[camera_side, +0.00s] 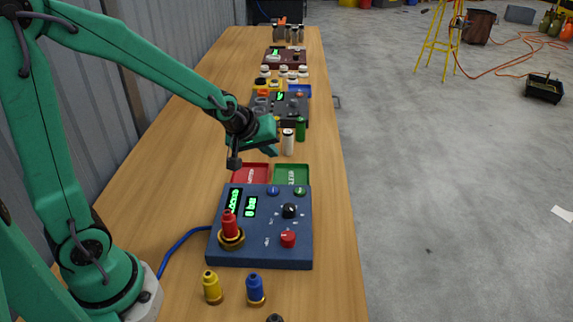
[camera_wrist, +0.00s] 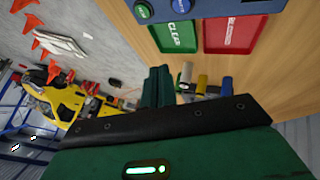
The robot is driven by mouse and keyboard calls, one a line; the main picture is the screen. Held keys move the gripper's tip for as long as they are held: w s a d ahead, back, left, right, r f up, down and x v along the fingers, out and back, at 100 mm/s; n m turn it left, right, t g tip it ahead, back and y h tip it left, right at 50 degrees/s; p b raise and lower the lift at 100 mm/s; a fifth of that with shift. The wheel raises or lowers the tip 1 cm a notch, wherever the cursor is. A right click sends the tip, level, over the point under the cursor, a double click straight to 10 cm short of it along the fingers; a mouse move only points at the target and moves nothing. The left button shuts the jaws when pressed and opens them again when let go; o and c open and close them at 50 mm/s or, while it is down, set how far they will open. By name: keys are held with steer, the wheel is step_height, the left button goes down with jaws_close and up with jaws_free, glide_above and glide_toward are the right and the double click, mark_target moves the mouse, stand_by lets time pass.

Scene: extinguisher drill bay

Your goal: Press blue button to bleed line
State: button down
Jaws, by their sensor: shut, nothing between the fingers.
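The blue button (camera_side: 273,191) is on the top edge of a dark blue control panel (camera_side: 268,255) on the bench. A green button (camera_side: 300,191) sits to its right. In the wrist view the blue button (camera_wrist: 181,5) shows at the top edge, next to the green button (camera_wrist: 143,11). My gripper (camera_side: 270,150) is shut and empty, in the air above and beyond the panel, apart from the button. Its closed fingers show in the wrist view (camera_wrist: 158,85). The panel has green-lit displays (camera_side: 251,206), a black knob (camera_side: 289,210) and a red button (camera_side: 288,239).
A red tray (camera_side: 250,174) and a green tray (camera_side: 291,175) lie just behind the panel. A red fitting (camera_side: 230,225) stands up on the panel's left. A white cylinder (camera_side: 288,142) and green cylinder (camera_side: 300,130) stand near my gripper. Yellow (camera_side: 212,287) and blue (camera_side: 255,289) plugs stand in front.

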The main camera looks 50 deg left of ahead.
mark_target(271, 192)
steer(key=shift+f, duration=0.1)
steer(key=shift+f, duration=4.3)
steer(key=shift+d+f, duration=0.1)
steer(key=shift+f, duration=0.75)
steer(key=shift+r, duration=0.85)
stand_by(0.3)
steer(key=shift+r, duration=2.5)
